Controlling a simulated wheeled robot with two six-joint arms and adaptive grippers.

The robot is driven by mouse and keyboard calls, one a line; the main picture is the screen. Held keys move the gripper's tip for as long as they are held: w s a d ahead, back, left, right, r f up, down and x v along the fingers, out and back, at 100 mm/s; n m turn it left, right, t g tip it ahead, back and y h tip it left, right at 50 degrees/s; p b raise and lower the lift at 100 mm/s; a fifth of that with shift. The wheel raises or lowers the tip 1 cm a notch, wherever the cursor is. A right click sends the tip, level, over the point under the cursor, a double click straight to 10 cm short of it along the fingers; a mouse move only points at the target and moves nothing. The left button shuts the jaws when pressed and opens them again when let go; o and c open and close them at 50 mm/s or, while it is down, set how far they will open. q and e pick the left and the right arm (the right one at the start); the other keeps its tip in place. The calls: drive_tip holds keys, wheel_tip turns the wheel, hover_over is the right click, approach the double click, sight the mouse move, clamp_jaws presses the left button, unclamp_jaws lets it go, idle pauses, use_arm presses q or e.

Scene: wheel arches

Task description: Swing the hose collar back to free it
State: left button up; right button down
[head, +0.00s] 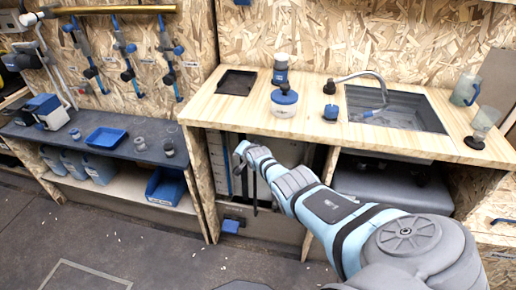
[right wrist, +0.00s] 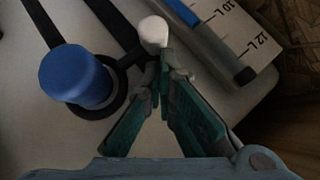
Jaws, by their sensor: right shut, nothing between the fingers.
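In the right wrist view a blue cylindrical cap (right wrist: 75,75) stands up from a pale tank surface. A dark ring (right wrist: 104,105), which looks like the hose collar, sits around its base. A dark arm runs from the ring toward a white rounded tip (right wrist: 153,30). My right gripper (right wrist: 160,80) is shut and empty, its fingertips just below the white tip; I cannot tell whether they touch. In the head view my right gripper (head: 239,155) reaches under the counter, and the collar is hidden there. My left gripper is not in view.
A tube with a dark end (right wrist: 243,76) lies beside a litre scale (right wrist: 255,30), right of the fingers. The wooden counter (head: 240,111) overhangs the bay, with a sink (head: 440,118) at right. A low shelf with a blue tray (head: 106,138) stands at left.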

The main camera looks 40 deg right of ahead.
drive_tip(key=shift+s+d, duration=0.1)
idle(0.3)
drive_tip(key=v, duration=0.7)
drive_tip(key=shift+s+d+p, duration=0.25)
drive_tip(key=shift+s+p, duration=0.15)
drive_tip(key=shift+s, duration=0.3)
